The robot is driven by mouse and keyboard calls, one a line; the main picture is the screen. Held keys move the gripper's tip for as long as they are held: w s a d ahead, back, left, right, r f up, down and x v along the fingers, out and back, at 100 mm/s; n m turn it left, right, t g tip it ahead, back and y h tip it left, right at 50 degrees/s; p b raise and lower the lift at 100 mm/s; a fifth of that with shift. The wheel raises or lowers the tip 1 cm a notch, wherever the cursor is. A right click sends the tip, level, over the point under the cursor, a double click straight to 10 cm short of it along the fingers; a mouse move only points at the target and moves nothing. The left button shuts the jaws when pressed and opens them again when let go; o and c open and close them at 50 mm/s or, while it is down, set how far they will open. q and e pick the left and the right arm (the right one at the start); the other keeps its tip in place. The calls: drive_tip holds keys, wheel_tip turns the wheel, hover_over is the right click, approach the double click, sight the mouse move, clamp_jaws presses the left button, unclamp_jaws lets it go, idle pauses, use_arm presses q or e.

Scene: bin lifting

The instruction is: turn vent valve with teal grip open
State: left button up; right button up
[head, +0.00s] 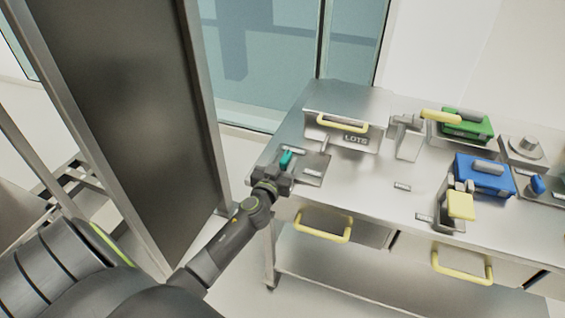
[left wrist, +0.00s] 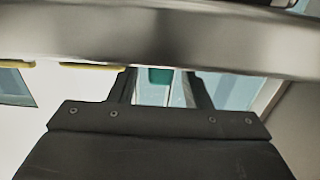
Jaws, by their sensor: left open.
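The vent valve's teal grip (head: 286,159) stands at the left end of the steel bench, on a small metal plate (head: 315,170). My left gripper (head: 279,172) is open, right in front of the teal grip and partly hiding the valve's lower part. In the left wrist view the teal grip (left wrist: 160,77) shows between the two dark fingers (left wrist: 160,90), just beyond them. I cannot tell whether the fingers touch it. My right gripper is not in view.
A steel box labelled LOTS (head: 340,105) with a yellow handle stands behind the valve. Green (head: 467,125) and blue (head: 484,175) cases and a yellow-topped device (head: 460,206) are further right. A dark panel (head: 125,95) rises at left. Yellow drawer handles (head: 322,228) jut from the bench front.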

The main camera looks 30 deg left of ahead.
use_arm(q)
clamp_jaws()
